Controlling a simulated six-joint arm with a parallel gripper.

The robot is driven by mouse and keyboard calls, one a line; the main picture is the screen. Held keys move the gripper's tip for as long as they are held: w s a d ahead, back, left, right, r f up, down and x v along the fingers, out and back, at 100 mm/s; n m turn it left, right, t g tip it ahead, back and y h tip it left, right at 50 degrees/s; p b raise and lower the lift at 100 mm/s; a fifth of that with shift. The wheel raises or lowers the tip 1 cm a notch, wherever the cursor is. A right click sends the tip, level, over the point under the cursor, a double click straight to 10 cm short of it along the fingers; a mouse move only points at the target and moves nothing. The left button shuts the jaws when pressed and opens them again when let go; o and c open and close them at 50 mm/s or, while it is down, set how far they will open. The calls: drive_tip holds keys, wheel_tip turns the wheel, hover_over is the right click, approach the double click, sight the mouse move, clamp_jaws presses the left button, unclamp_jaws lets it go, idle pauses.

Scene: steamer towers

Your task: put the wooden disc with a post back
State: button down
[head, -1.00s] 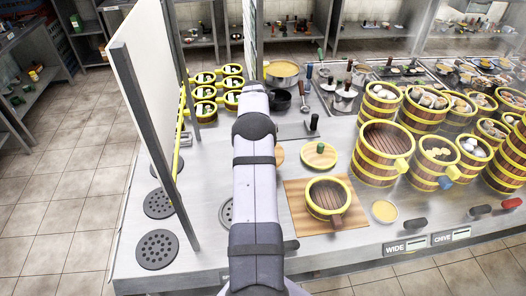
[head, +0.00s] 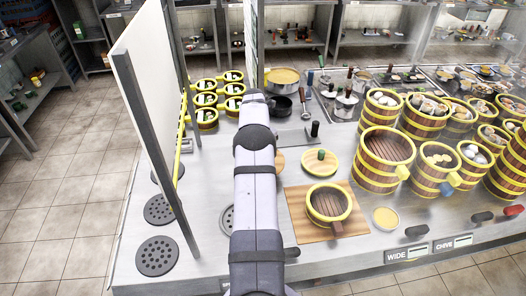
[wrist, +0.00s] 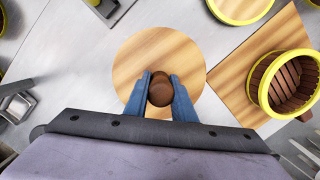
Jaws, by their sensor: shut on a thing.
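The pale wooden disc (wrist: 140,55) with a brown post (wrist: 159,92) shows in the middle of the wrist view. My gripper (wrist: 160,84) is shut on the post, with a blue finger on each side. In the head view my arm hides the gripper and most of the disc; only the disc's right edge (head: 280,162) shows. I cannot tell whether the disc rests on the counter or hangs just above it.
Right of the disc lie a yellow-rimmed disc with a green knob (head: 320,163) and a square board (head: 298,205) bearing a small steamer basket (head: 328,204). Steamer towers (head: 384,160) crowd the right. A white upright panel (head: 148,85) stands left. Bare counter (head: 200,180) lies between.

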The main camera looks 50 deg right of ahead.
drive_tip(key=shift+f+b, duration=1.3)
drive_tip(key=shift+f, duration=1.2)
drive_tip(key=shift+f+b, duration=0.4)
drive_tip(key=shift+f, duration=0.2)
drive_tip(key=c, duration=1.4)
unclamp_jaws()
drive_tip(key=shift+a+r+b, duration=0.2)
drive_tip(key=shift+r+b, duration=0.25)
drive_tip(key=shift+r, duration=0.75)
drive_tip(key=shift+a+r+b, duration=0.15)
drive_tip(key=shift+r+b, duration=0.3)
drive_tip(key=shift+r, duration=0.7)
drive_tip(key=shift+a+r+b, duration=0.2)
drive_tip(key=shift+r+b, duration=0.25)
drive_tip(key=shift+r, duration=0.75)
drive_tip(key=shift+r, duration=0.1)
drive_tip(key=shift+w+a+r+p, duration=0.1)
drive_tip(key=shift+a+r+p, duration=0.05)
drive_tip(key=shift+r+p, duration=0.95)
drive_tip(key=shift+a+r+p, duration=0.15)
drive_tip(key=shift+r+p, duration=0.8)
drive_tip(key=shift+r, duration=0.1)
